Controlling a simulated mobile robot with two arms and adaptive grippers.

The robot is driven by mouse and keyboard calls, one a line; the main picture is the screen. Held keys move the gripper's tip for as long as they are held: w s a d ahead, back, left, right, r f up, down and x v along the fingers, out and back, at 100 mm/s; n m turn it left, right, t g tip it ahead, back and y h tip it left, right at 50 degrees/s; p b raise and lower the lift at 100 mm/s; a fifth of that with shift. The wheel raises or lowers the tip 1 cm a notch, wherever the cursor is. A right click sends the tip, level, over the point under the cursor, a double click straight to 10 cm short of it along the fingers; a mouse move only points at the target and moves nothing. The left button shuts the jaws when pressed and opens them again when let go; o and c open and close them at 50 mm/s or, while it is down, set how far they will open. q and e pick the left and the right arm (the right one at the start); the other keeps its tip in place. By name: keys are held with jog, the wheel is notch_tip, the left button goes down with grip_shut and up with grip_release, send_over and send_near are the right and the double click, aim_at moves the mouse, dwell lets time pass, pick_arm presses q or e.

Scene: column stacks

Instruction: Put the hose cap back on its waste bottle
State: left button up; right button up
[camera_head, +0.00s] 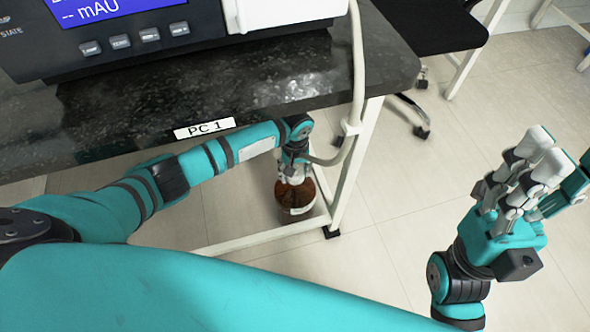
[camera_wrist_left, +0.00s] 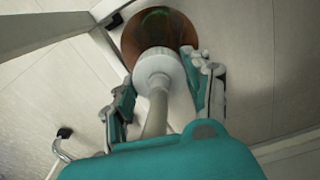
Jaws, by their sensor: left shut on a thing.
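The amber waste bottle (camera_head: 298,196) stands low beneath the bench edge, with a pale label on its side. My left gripper (camera_head: 294,172) is right above it, pointing down. In the left wrist view, the white hose cap (camera_wrist_left: 158,68) lies between the two fingers of my left gripper (camera_wrist_left: 168,88), shut on it. A pale hose (camera_wrist_left: 157,112) runs from the cap towards the wrist. Behind the cap is the round amber bottle (camera_wrist_left: 142,36). I cannot tell whether the cap is seated on the neck. My right gripper (camera_head: 530,160) is raised, away from the bottle, its fingers pointing up.
The dark bench top (camera_head: 150,108) labelled PC 1 carries an instrument (camera_head: 120,40) and overhangs the bottle. A white bench leg (camera_head: 357,165) and lower rail (camera_head: 258,232) are close to the bottle. A pale hose (camera_head: 357,90) hangs over the bench edge. Open floor lies to the right.

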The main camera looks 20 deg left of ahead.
pick_arm(q)
jog(key=o, duration=1.2)
jog(key=shift+c, duration=0.2)
notch_tip(320, 180, up, 12)
dwell(0.3)
